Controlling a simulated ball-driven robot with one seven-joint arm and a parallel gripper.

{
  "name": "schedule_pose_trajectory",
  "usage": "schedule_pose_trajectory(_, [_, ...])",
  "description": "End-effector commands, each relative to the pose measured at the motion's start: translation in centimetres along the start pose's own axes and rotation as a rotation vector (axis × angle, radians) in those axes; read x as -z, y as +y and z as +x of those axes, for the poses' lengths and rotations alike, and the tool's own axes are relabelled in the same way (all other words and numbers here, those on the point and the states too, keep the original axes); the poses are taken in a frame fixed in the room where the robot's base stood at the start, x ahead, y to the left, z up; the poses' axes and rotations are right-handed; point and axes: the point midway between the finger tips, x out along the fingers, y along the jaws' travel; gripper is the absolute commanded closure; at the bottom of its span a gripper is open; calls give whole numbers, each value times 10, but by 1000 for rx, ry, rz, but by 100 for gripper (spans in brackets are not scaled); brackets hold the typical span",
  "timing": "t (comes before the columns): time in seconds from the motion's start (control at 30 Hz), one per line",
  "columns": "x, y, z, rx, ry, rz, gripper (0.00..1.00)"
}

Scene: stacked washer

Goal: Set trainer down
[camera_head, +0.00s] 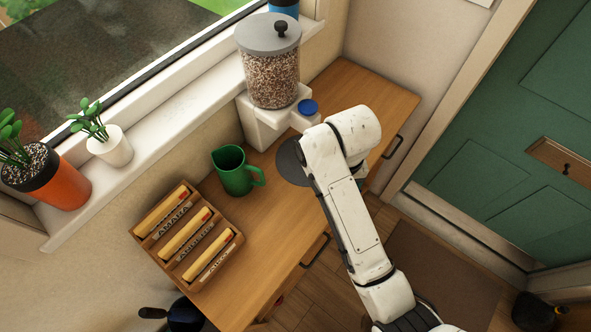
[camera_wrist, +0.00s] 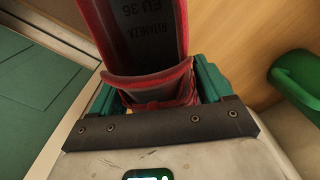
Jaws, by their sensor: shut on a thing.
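The trainer (camera_wrist: 146,35) is red with a dark inside printed "RITAMEZA EU 36". It shows close up at the top of the wrist view, and its far end runs out of the picture. My gripper (camera_wrist: 160,88) has its green jaws on either side of the trainer's near end and is shut on it. In the head view my white arm reaches over the wooden bench top (camera_head: 230,272), and both gripper and trainer are hidden behind it. I cannot tell whether the trainer touches a surface.
A green jug (camera_head: 236,172) stands on the bench; it also shows at the right of the wrist view (camera_wrist: 297,78). A wooden rack (camera_head: 152,236) with labelled blocks is at the bench's left. A grain dispenser (camera_head: 270,75) stands behind. A green door (camera_head: 510,120) is at right.

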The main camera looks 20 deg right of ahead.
Motion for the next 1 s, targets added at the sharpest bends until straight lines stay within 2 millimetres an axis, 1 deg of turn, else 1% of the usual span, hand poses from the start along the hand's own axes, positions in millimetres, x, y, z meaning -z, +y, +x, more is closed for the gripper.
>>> schedule_pose_trajectory(0.03, [11, -10, 2, 1, 3, -2, 66])
schedule_pose_trajectory(0.2, [40, -39, 3, 1, 3, -2, 66])
schedule_pose_trajectory(0.5, [84, -84, -3, -1, 0, -1, 66])
schedule_pose_trajectory(0.6, [83, -83, 15, -2, -3, 1, 66])
schedule_pose_trajectory(0.7, [83, -83, 26, -1, -1, 1, 66])
schedule_pose_trajectory(0.87, [83, -83, 37, -1, -2, 1, 66])
schedule_pose_trajectory(1.0, [83, -83, 58, -2, -2, 0, 66])
